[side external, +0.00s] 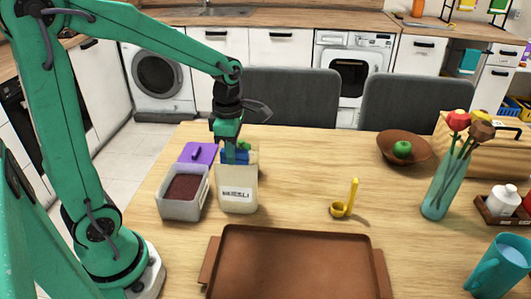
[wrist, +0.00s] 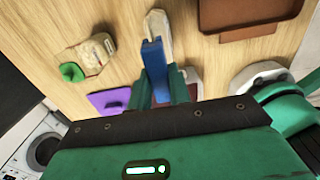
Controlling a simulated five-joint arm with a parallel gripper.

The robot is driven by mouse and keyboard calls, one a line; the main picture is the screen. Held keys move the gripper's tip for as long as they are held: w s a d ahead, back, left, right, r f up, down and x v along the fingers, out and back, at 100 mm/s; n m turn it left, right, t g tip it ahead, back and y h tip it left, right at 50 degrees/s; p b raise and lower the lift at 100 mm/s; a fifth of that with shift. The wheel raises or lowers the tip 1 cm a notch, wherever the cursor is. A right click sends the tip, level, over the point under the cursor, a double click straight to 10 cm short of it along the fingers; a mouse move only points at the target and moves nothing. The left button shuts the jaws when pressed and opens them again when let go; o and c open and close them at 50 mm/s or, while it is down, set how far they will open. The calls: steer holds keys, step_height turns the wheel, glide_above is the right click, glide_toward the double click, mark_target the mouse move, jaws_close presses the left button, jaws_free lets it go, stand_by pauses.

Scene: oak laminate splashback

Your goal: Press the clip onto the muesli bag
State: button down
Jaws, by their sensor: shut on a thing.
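The muesli bag (side external: 238,194) stands upright on the table, pale with a printed label. In the wrist view its pale top (wrist: 158,24) shows just beyond the clip. The blue clip (side external: 240,157) is at the bag's top edge in the side view. In the wrist view the clip (wrist: 152,58) is a long blue piece between my green fingers. My gripper (side external: 231,149) points down over the bag and is shut on the clip; its fingers also show in the wrist view (wrist: 163,83). I cannot tell whether the clip's jaws straddle the bag's edge.
A grey tub with dark contents (side external: 184,192) stands close left of the bag. A brown tray (side external: 295,265) lies in front; a yellow scoop (side external: 341,209) is to the right.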

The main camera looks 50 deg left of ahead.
steer(key=shift+f, duration=0.85)
stand_by(1.1)
steer(key=c, duration=0.7)
jaws_free()
steer(key=shift+c, duration=0.2)
steer(key=shift+r, duration=0.2)
steer(key=shift+r, duration=3.3)
steer(key=shift+c, duration=0.4)
